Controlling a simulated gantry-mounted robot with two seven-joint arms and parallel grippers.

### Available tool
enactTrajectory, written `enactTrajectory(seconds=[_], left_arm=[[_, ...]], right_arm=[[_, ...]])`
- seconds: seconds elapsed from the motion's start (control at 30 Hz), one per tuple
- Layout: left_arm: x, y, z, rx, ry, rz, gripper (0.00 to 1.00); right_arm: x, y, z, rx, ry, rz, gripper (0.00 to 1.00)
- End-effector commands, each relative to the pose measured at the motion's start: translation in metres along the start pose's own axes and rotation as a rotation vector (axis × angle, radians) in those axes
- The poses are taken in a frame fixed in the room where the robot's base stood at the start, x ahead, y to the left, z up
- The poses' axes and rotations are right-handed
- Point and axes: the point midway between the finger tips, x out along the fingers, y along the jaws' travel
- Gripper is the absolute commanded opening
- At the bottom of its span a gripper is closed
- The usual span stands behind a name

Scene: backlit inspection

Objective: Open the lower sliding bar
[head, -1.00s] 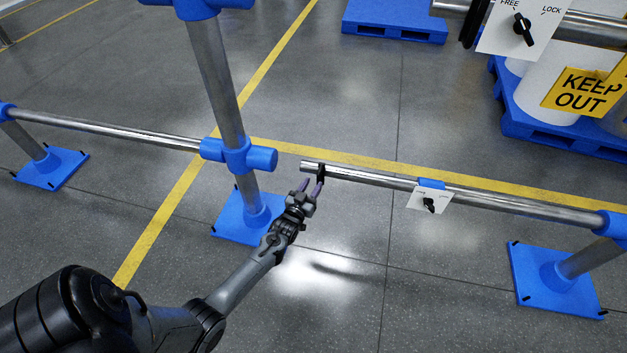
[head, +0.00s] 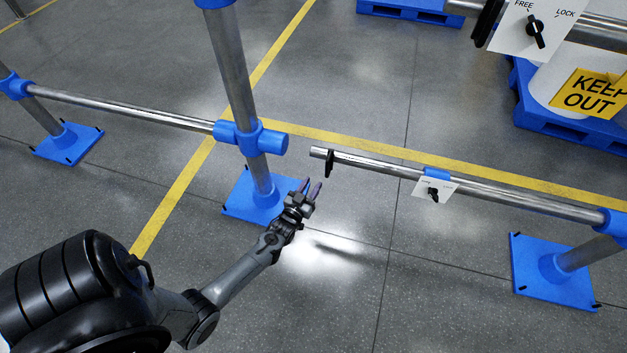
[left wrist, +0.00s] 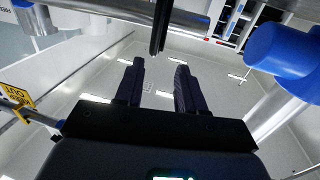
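The lower sliding bar (head: 385,169) is a steel tube on the right, with a black handle (head: 329,163) near its left end. Its end stands apart from the blue socket (head: 268,142) on the post, with a gap between them. A white plate with a black knob (head: 434,190) hangs under a blue bracket on the bar. My left gripper (head: 311,187) is open and empty, just below and left of the handle and not touching it. In the left wrist view the black handle (left wrist: 160,28) shows beyond the parted fingers (left wrist: 157,80). My right gripper is not in view.
An upper bar with a FREE/LOCK plate (head: 519,25) is at top right. Blue post bases (head: 552,272) stand on the floor. A yellow KEEP OUT sign (head: 590,94) hangs at right. Floor in front of the bar is clear.

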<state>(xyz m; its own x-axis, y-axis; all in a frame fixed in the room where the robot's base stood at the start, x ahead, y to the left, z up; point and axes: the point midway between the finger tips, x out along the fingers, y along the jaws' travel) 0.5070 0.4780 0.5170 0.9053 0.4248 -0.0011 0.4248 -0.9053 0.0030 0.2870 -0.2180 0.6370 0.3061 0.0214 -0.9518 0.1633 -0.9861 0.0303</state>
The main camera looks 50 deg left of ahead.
Motion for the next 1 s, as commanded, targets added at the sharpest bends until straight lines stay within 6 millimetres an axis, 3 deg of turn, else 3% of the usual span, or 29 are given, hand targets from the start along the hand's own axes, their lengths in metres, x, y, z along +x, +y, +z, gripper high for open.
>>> enactTrajectory(seconds=[0.33,1.0], left_arm=[[-0.015,0.000,-0.001,0.000,0.000,0.000,0.39],[-0.011,-0.001,-0.005,0.007,-0.002,0.003,0.38]], right_arm=[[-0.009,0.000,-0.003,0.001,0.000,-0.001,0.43],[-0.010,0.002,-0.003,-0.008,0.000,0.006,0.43]])
